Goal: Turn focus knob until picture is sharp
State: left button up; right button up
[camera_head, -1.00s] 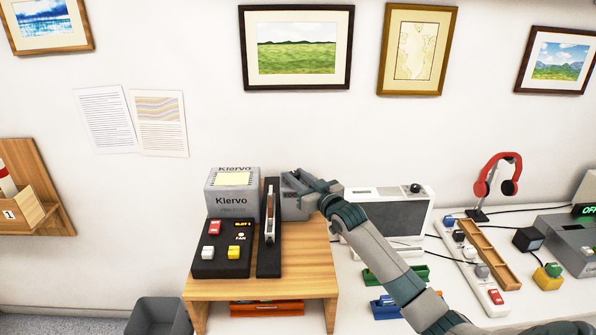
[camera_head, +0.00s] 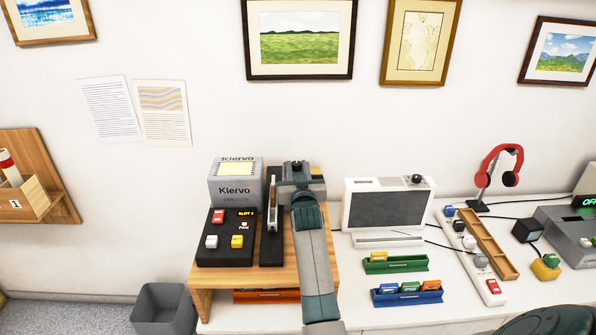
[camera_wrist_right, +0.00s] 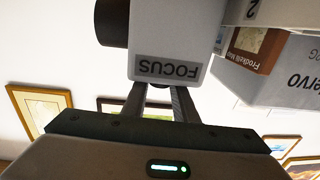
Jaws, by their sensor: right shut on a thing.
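The grey Kiervo projector (camera_head: 235,190) stands on a wooden stand, with a black button panel (camera_head: 224,250) in front. A slide stands in the black holder (camera_head: 271,247) beside it. In the right wrist view, a light grey housing bears a FOCUS label (camera_wrist_right: 169,69), upside down, and a black cylinder (camera_wrist_right: 111,22) sticks out of its side. My right gripper (camera_wrist_right: 159,94) is shut on the focus knob (camera_wrist_right: 159,86) at the housing's edge; the fingers mostly hide the knob. In the head view my right gripper (camera_head: 297,182) covers most of that housing. I cannot make out a projected picture.
The wooden stand (camera_head: 202,289) has an orange tray beneath. A grey screen unit (camera_head: 388,210), green rack (camera_head: 396,263) and blue rack (camera_head: 407,294) lie to the right. A grey bin (camera_head: 162,309) stands on the floor. Framed prints (camera_head: 300,38) hang on the wall.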

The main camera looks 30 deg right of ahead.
jog(key=shift+w+a+m+g+h+b, duration=0.15)
jog(key=shift+m+g+h+b, duration=0.35)
jog(key=shift+m+h+b, duration=0.4)
jog(key=shift+r, duration=0.1)
jog(key=o, duration=1.1)
jog(key=shift+c, duration=0.2)
